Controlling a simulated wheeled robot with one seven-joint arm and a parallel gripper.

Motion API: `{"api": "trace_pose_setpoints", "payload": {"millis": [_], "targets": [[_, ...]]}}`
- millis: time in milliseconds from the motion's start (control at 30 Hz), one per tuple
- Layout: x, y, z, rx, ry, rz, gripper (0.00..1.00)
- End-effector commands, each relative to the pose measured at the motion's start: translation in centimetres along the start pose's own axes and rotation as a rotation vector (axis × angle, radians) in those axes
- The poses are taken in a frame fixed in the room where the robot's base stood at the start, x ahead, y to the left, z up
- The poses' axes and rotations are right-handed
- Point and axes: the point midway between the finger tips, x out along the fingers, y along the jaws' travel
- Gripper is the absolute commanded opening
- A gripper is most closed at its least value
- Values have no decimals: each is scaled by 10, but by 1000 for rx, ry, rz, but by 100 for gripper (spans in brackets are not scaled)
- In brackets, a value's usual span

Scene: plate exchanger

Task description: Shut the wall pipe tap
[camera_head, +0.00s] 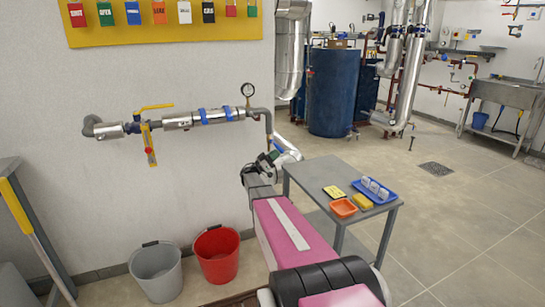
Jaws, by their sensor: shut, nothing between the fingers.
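A pipe (208,117) runs along the white wall, partly wrapped in silvery insulation with blue bands. Its tap has a yellow lever (155,107) at the left part of the pipe, lying roughly along the pipe and pointing right. Below the tap hangs a yellow piece with a red spot (150,149). My gripper (268,158) is near the pipe's downturned right end, well right of the lever and apart from it. It is shut and empty. My arm partly hides its shape, and its fingertips are small here.
A round gauge (248,90) stands on the pipe. A grey bucket (156,272) and a red bucket (217,254) stand below on the floor. A grey table (318,177) with trays is right of my arm. A yellow tag board (165,34) hangs above. Wall space before the lever is clear.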

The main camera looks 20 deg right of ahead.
Motion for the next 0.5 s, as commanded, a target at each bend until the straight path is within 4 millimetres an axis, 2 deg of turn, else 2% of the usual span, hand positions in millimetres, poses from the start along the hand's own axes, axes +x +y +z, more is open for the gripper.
{"api": "trace_pose_setpoints", "payload": {"millis": [500], "targets": [[16,0,4,0,-3,0,0]]}}
